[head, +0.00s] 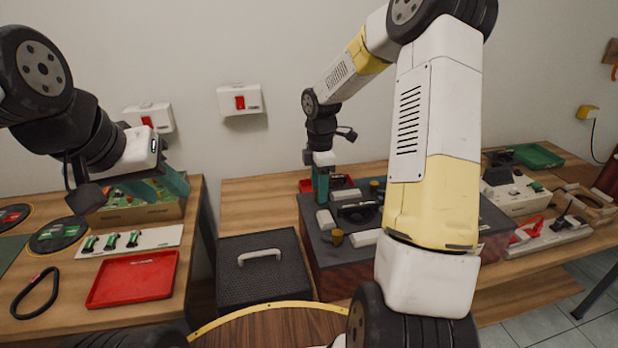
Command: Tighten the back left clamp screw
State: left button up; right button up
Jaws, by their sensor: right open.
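A dark-topped fixture (313,240) stands on the bench in the middle. On it are white blocks (325,220), a black part (357,211) and brass-coloured knobs, one at the front left (337,238) and one further back (375,184). I cannot make out the back left clamp screw; my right gripper covers that corner. My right gripper (321,196) points down there, open, its teal fingers close to the fixture. Whether it touches anything is unclear. My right forearm hides the fixture's right part. My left gripper (162,190) hangs over the left table, its teal fingers apart and empty.
A red tray (133,279), a white strip with green-handled parts (150,240) and a black loop (35,294) lie on the left table. A black case (262,285) stands left of the fixture. A red bin (306,185) sits behind it. White devices (515,190) stand at right.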

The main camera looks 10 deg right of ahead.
grip_shut()
jog(key=shift+m, duration=0.5)
jog(key=m, duration=0.4)
jog(key=shift+m, duration=0.4)
jog(key=m, duration=1)
jog(key=shift+a+m, duration=0.1)
jog(key=shift+m, duration=0.3)
jog(key=m, duration=0.5)
jog(key=shift+m, duration=0.3)
